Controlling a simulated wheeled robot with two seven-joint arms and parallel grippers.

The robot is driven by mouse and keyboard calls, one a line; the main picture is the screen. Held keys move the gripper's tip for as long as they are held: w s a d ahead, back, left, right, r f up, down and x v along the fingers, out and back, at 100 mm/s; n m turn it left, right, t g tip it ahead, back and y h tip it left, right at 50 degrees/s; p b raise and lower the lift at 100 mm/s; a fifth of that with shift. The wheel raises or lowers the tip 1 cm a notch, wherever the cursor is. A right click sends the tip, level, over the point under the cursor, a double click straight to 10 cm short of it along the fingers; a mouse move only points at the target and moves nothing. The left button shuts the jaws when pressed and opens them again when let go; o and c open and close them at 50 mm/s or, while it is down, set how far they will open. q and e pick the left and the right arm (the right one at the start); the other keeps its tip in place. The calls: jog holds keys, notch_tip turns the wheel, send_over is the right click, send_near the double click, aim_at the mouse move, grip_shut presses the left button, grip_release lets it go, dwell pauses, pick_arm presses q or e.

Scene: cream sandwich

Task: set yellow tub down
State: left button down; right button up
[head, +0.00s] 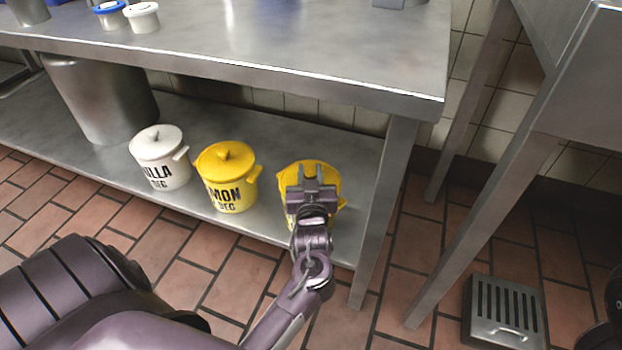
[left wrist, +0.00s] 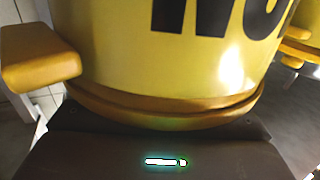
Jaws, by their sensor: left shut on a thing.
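My left gripper (head: 311,174) is shut on a yellow tub (head: 335,183) at the lower shelf, near its right end. The gripper and wrist hide much of this tub in the head view. Whether its base touches the shelf cannot be told. In the left wrist view the held yellow tub (left wrist: 190,50) fills the upper part, with part of its dark lettering and a side handle. My right gripper is not in view.
A second yellow tub (head: 228,180) and a white tub (head: 160,158) stand left of it on the lower shelf (head: 115,170). A metal bin (head: 100,100) stands further left. The worktop (head: 250,40) overhangs, and a table leg (head: 383,200) rises close right.

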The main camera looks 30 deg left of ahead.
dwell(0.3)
pick_arm(q)
jog(key=shift+f, duration=0.1)
jog(key=c, duration=1.1)
grip_release()
